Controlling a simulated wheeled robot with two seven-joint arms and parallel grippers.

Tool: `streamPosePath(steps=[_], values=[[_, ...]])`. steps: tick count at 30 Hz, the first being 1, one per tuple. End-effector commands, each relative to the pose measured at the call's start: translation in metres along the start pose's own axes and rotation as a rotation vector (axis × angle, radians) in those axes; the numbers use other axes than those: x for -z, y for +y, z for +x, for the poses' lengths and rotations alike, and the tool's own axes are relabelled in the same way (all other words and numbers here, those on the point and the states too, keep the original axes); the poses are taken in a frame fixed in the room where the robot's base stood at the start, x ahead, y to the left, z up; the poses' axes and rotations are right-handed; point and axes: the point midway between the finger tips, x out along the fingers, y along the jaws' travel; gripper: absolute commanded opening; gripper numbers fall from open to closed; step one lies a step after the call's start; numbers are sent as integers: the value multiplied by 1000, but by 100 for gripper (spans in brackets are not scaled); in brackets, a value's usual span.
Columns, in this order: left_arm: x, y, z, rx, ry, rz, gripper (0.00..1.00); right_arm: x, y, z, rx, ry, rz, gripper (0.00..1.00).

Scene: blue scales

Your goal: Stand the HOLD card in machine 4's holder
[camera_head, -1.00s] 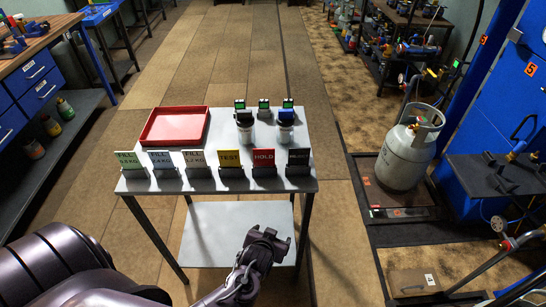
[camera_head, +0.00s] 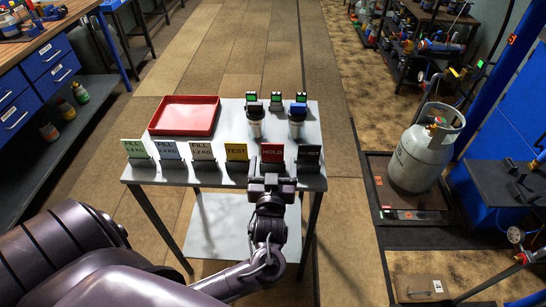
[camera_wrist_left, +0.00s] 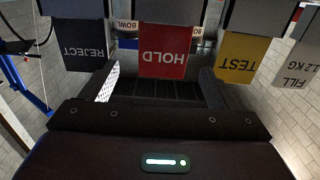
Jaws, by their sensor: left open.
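The red HOLD card (camera_head: 272,152) stands upright in a dark holder on the small grey table (camera_head: 222,175), between the yellow TEST card (camera_head: 236,152) and the dark REJECT card (camera_head: 309,155). My left gripper (camera_head: 272,184) is open at the table's front edge, just in front of the HOLD card. In the left wrist view the HOLD card (camera_wrist_left: 163,50) appears upside down, between and beyond my open left fingers (camera_wrist_left: 158,85); I cannot tell whether they touch it. My right gripper is not in view. I cannot make out machine 4's holder.
Several FILL cards (camera_head: 166,150) stand left of the TEST card. A red tray (camera_head: 185,116) and two capped containers (camera_head: 255,122) are behind the cards. A grey gas cylinder (camera_head: 427,150) stands on a floor platform at right. A blue drawer bench (camera_head: 50,82) is at left.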

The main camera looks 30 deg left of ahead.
Motion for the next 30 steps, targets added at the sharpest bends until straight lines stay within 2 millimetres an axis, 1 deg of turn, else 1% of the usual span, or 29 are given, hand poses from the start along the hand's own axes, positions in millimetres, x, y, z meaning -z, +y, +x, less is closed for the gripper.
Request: streamPosePath(steps=[8, 12, 15, 19, 25, 26, 30], values=[[2, -2, 32, 3, 4, 4, 82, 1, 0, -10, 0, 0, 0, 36], [2, -4, 54, 2, 4, 5, 82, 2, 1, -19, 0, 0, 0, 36], [0, -3, 67, 2, 2, 3, 82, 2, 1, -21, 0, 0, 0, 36], [-2, -3, 74, 0, 0, 0, 82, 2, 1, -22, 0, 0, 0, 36], [-3, -3, 74, 0, -1, 0, 82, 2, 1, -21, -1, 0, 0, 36], [-3, -3, 74, 0, -1, 0, 79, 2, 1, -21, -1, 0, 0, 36], [-3, -3, 74, 0, -1, 0, 61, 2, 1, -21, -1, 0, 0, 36]])
